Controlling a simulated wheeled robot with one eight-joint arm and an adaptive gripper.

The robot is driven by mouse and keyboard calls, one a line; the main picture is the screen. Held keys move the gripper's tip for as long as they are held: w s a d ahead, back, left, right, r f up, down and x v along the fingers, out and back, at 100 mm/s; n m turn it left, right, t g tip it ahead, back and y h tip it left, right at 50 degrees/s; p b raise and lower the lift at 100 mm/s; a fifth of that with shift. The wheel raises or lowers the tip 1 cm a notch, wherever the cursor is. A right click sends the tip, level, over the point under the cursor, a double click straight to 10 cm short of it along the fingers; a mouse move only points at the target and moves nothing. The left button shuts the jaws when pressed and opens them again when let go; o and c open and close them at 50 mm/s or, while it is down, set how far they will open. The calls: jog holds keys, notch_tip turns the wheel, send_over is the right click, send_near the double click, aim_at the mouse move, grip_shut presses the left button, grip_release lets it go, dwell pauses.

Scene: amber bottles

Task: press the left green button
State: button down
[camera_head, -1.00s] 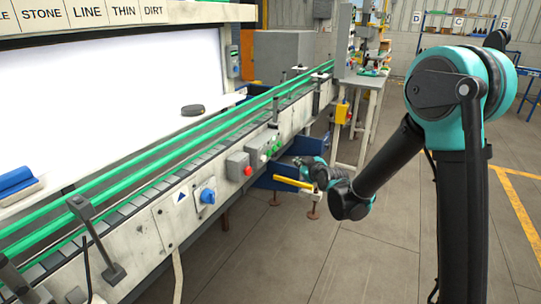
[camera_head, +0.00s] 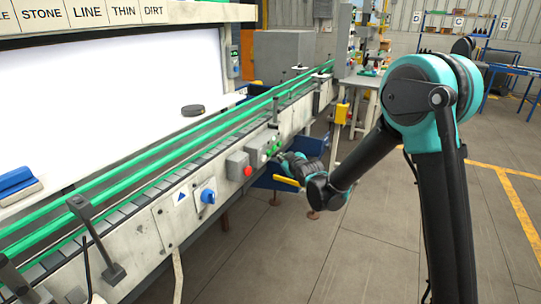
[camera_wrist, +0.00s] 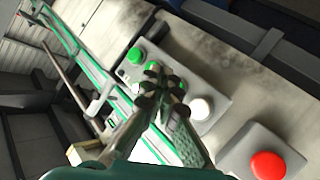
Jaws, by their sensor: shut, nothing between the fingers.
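A grey control box (camera_wrist: 185,72) on the conveyor's side carries green buttons and a white button (camera_wrist: 200,108). In the wrist view one green button (camera_wrist: 136,56) stands clear near the box's far end. Another green button (camera_wrist: 153,67) shows just beyond my fingertips and is partly covered. In the head view the green buttons (camera_head: 273,147) are small, just left of my gripper (camera_head: 282,157). In the wrist view my gripper (camera_wrist: 162,88) is shut and empty, its tips over the box. I cannot tell whether the tips touch a button.
A separate box with a red button (camera_wrist: 267,166) sits beside the green-button box; it also shows in the head view (camera_head: 248,171). A blue knob (camera_head: 208,196) is farther left on the conveyor side. Green conveyor rails (camera_head: 165,158) run above. The floor at right is open.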

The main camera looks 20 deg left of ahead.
aim_at(269, 154)
jog(key=shift+a, duration=0.85)
jog(key=shift+a, duration=0.1)
dwell(0.8)
jog(key=shift+a, duration=0.35)
